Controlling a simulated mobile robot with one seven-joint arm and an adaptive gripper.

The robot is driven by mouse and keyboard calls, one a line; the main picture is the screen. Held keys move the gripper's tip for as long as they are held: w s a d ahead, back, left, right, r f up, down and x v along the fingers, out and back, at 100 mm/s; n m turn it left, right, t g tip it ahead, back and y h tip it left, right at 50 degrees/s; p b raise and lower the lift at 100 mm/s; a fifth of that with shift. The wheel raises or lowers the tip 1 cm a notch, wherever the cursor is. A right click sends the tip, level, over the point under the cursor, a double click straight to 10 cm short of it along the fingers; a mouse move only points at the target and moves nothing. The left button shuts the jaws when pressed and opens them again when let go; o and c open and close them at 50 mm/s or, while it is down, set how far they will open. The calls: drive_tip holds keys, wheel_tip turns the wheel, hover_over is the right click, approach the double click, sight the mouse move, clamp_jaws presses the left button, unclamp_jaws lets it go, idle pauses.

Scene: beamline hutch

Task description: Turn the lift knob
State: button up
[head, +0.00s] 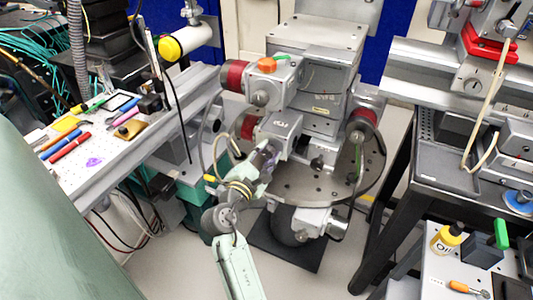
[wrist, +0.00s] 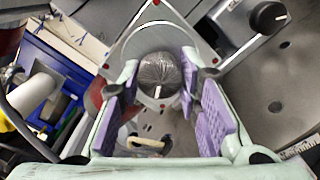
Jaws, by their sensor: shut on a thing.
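In the wrist view, a round dark grey knob (wrist: 154,72) with a white index mark sits in front of a pale plate. I take it to be the lift knob. The purple-padded fingers of my gripper (wrist: 159,80) stand on either side of it and are shut on it. The white mark points toward the bottom of the wrist picture. In the head view, my gripper (head: 264,158) reaches up to the grey stage unit (head: 285,128) at the centre. My gripper hides the held knob there.
A second dark knob (wrist: 267,17) with a white mark is at upper right in the wrist view. A round perforated plate (head: 310,184) and hanging cables lie close to my gripper. A tool-covered bench (head: 190,92) stands left, and a dark-framed table (head: 388,215) stands right.

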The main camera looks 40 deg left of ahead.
drive_tip(key=shift+m+b, duration=0.3)
drive_tip(key=shift+m, duration=0.1)
drive_tip(key=shift+c, duration=0.2)
drive_tip(key=m+b, duration=0.2)
drive_tip(key=m, duration=0.2)
drive_tip(key=shift+m+b, duration=0.3)
drive_tip(key=shift+m, duration=0.1)
drive_tip(key=m+b, duration=0.4)
drive_tip(key=m, duration=0.2)
drive_tip(key=m+b, duration=0.4)
drive_tip(key=m, duration=0.2)
drive_tip(key=shift+r+m, duration=0.1)
drive_tip(key=shift+m, duration=0.3)
drive_tip(key=m+b, duration=0.3)
drive_tip(key=m, duration=0.2)
drive_tip(key=shift+r, duration=0.2)
drive_tip(key=shift+d+m, duration=0.1)
drive_tip(key=shift+m, duration=0.2)
drive_tip(key=o, duration=1.1)
drive_tip(key=shift+o, duration=0.2)
